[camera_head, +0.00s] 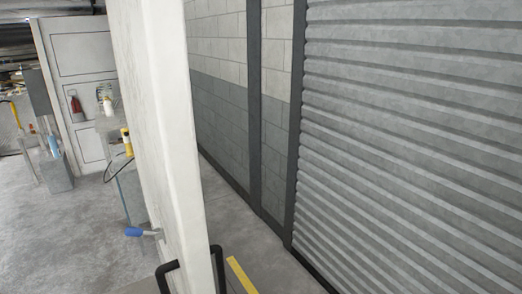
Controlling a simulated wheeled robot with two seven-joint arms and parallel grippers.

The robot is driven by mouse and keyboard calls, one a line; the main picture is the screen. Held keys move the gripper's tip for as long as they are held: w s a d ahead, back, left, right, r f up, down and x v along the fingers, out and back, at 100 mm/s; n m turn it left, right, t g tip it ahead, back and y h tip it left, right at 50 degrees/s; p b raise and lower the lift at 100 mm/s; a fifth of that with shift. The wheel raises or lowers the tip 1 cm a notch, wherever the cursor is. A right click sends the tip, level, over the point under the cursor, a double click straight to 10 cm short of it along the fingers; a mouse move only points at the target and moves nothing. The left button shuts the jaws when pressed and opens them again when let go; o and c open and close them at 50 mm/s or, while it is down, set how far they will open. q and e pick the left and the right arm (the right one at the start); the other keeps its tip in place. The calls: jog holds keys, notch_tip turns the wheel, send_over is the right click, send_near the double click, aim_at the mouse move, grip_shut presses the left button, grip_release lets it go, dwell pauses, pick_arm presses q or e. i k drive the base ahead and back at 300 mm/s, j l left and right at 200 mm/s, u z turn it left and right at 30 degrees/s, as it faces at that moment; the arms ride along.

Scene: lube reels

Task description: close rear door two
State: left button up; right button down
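No thing here shows plainly as rear door two. A tall white upright slab (160,120) stands close in front of me, left of the middle. I see it nearly edge-on and cannot tell whether it is a door leaf or a pillar. A large grey ribbed roller shutter (410,130) fills the right side and is down as far as I can see. Neither of my grippers is in view.
Black bent bars (168,272) stand at the bottom, beside a yellow floor strip (242,275). A blue-handled tool (140,232) is left of the slab. Grey cabinets (85,60) and a red extinguisher (75,104) stand farther left. Floor between slab and block wall (220,110) is bare.

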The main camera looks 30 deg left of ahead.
aim_at(148, 37)
jog(key=i+l+u, duration=0.2)
jog(key=u, duration=0.3)
jog(key=i+l+u, duration=0.2)
jog(key=u, duration=0.3)
jog(key=i+l+u, duration=0.1)
jog(key=l+u, duration=0.7)
jog(key=u, duration=0.2)
jog(key=i+l+u, duration=0.2)
jog(key=l, duration=0.2)
jog(key=l+u, duration=0.2)
jog(key=l, duration=0.2)
jog(key=k+j+z, duration=0.1)
jog(key=j+z, duration=0.25)
